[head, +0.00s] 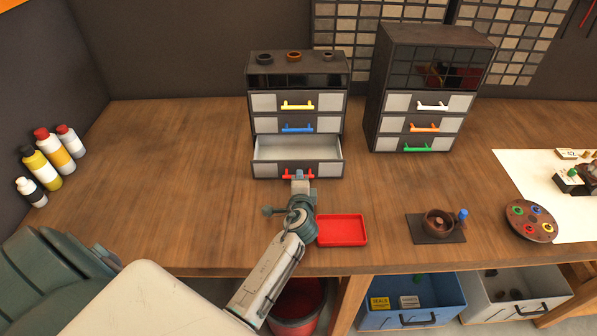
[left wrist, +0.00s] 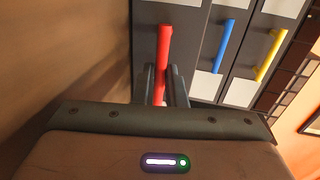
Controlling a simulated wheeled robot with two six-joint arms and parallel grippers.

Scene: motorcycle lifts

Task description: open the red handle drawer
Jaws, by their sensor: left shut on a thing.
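The red handle (head: 291,175) is on the front of the lowest drawer (head: 326,169) of the left cabinet. That drawer stands pulled out, and its pale empty inside shows from above. My left gripper (head: 299,182) is at the red handle, with its fingers on either side of it. In the left wrist view the red handle (left wrist: 163,60) runs down between the two fingers of the left gripper (left wrist: 163,88), which is shut on it. My right gripper is not in view.
Above the drawer are blue-handle (head: 297,127) and yellow-handle (head: 297,105) drawers. A second cabinet (head: 428,90) stands to the right. A red tray (head: 341,230) lies beside my left arm. Bottles (head: 47,160) stand at the left; a palette (head: 531,221) lies at the right.

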